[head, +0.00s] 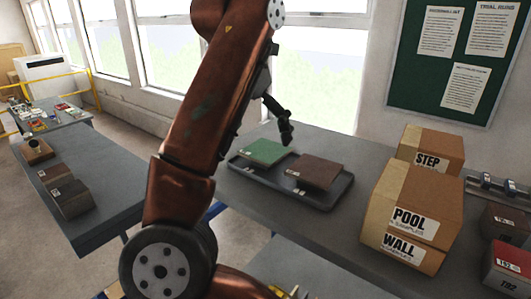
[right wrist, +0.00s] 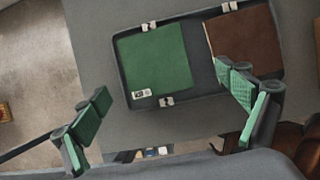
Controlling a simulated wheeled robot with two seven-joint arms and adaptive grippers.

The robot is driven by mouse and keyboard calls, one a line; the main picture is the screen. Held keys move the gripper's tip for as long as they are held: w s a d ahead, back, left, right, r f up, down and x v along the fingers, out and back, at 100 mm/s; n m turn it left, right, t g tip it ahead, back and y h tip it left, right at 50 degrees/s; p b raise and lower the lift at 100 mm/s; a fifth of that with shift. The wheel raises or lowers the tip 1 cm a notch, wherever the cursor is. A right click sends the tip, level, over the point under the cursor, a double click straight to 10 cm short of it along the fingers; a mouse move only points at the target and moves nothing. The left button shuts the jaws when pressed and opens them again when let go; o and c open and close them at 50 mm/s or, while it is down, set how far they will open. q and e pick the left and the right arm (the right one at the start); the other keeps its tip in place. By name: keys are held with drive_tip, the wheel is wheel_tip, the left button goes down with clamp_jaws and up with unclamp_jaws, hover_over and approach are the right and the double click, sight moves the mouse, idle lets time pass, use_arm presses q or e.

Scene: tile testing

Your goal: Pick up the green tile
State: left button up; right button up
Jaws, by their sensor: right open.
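The green tile (head: 264,151) lies flat at the left side of a dark grey tray (head: 325,203) on the table. It also shows in the right wrist view (right wrist: 156,58), with a small white label at its lower left corner. A brown tile (head: 314,172) lies to its right in the same tray (right wrist: 190,108). My right gripper (head: 287,134) is above the tray, close to the green tile's right edge in the head view. In the right wrist view its green-padded fingers (right wrist: 165,88) are wide apart and empty, with the green tile seen between and beyond them. My left gripper is not in view.
Cardboard boxes (head: 407,216) stand right of the tray, with red and dark boxes (head: 508,268) at the far right. A second table (head: 108,195) at the left bears dark tiles. A notice board (head: 456,60) hangs behind. Bare tabletop lies in front of the tray.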

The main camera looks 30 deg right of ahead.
sight(265, 150)
drive_tip(key=f, duration=0.1)
drive_tip(key=w+d+f, duration=0.1)
drive_tip(key=w+f, duration=0.1)
drive_tip(key=f, duration=0.1)
drive_tip(key=shift+d, duration=0.25)
drive_tip(key=shift+s, duration=0.35)
drive_tip(key=shift+w+f, duration=0.1)
drive_tip(key=shift+w, duration=0.05)
drive_tip(key=shift+c, duration=1.8)
drive_tip(key=c, duration=0.5)
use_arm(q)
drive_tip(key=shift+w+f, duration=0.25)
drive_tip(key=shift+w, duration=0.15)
use_arm(e)
drive_tip(key=c, duration=0.6)
